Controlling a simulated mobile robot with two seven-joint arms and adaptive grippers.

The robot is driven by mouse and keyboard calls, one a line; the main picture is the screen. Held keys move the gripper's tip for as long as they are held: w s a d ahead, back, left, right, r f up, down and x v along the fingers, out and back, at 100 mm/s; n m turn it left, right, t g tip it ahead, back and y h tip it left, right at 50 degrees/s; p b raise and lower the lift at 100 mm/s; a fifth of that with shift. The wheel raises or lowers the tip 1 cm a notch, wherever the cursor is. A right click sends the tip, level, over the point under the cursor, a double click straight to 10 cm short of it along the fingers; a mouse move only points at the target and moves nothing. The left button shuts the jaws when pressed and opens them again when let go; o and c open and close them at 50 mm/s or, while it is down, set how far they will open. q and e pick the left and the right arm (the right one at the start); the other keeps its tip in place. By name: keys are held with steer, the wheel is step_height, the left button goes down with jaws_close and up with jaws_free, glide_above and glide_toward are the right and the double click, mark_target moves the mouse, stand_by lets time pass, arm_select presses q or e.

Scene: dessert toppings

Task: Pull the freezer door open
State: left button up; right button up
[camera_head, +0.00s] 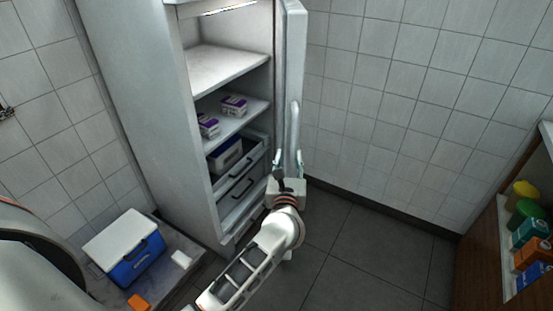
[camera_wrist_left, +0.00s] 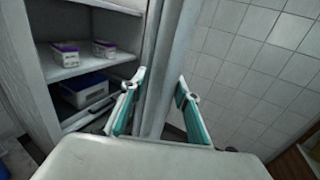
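The freezer (camera_head: 135,90) is a tall pale cabinet standing open, with its shelves and drawers exposed. Its door (camera_head: 293,50) is swung out on the right and shows nearly edge-on; it also appears in the wrist view (camera_wrist_left: 170,60). The door's long vertical handle (camera_head: 294,125) is on its right side. My left gripper (camera_head: 288,162) is at the handle's lower end. In the left wrist view, its teal fingers (camera_wrist_left: 158,105) are spread wide on either side of the door edge and handle, with gaps showing. My right gripper is not in view.
Small purple-and-white boxes (camera_head: 234,106) sit on a freezer shelf above the drawers (camera_head: 238,188). A blue cooler with a white lid (camera_head: 135,262) stands at lower left. A shelf unit with coloured containers (camera_head: 528,232) is at right. The tiled floor (camera_head: 375,245) between is clear.

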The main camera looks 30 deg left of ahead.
arm_select(q)
steer(key=shift+s+a, duration=0.25)
steer(key=shift+a, duration=0.3)
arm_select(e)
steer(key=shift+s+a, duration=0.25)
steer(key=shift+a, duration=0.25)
arm_select(q)
steer(key=s+d, duration=0.5)
steer(key=s, duration=0.2)
steer(key=shift+d, duration=0.35)
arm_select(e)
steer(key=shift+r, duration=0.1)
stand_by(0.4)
